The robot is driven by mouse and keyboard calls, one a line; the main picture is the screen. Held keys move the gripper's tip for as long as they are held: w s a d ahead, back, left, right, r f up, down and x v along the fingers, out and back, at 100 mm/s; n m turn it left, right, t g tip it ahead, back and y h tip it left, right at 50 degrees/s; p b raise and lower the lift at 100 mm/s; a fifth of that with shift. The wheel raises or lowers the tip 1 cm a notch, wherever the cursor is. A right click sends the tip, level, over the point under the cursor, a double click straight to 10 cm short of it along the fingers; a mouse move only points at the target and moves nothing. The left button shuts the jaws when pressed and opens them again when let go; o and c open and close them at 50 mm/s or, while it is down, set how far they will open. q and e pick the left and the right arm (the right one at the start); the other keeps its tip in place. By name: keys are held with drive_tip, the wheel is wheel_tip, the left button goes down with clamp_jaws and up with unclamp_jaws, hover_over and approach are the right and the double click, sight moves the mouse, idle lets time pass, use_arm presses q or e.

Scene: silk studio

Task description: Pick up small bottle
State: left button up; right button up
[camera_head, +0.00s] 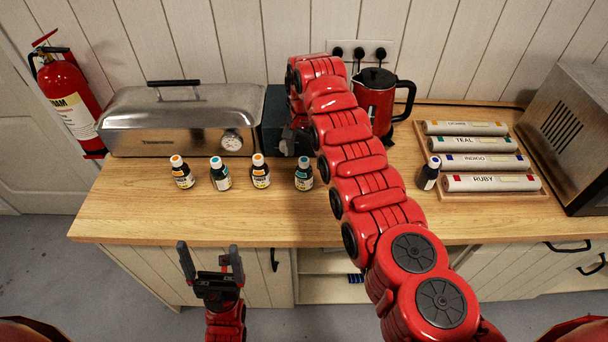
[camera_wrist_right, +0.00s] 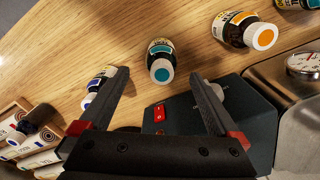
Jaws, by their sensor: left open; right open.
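Several small dark bottles with coloured caps stand in a row on the wooden counter: an orange-capped one (camera_head: 181,173), a teal-capped one (camera_head: 221,175), another orange-capped one (camera_head: 260,173) and a teal-capped one (camera_head: 303,175). A blue-capped bottle (camera_head: 428,174) stands right of my arm. My right gripper (camera_head: 293,140) hangs behind the row, open and empty. In the right wrist view, the teal-capped bottle (camera_wrist_right: 160,58) stands just beyond the gap between the open fingers (camera_wrist_right: 155,80); an orange-capped bottle (camera_wrist_right: 243,30) is beside it. My left gripper (camera_head: 210,258) is open and empty before the counter.
A metal steamer box (camera_head: 180,120) and a dark box (camera_head: 272,125) stand behind the bottles; the dark box also shows in the wrist view (camera_wrist_right: 185,118). A red kettle (camera_head: 376,100), a rack of labelled rolls (camera_head: 490,185) and a metal cabinet (camera_head: 575,130) are to the right. The front counter strip is clear at left.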

sight(304, 168)
drive_tip(key=shift+f, duration=0.2)
drive_tip(key=f+p, duration=0.2)
drive_tip(key=shift+s+a+p, duration=0.15)
drive_tip(key=shift+p, duration=0.15)
drive_tip(key=shift+f+b, duration=0.35)
drive_tip(key=shift+f, duration=1.2)
drive_tip(key=c, duration=0.5)
clamp_jaws()
drive_tip(key=shift+r, duration=0.2)
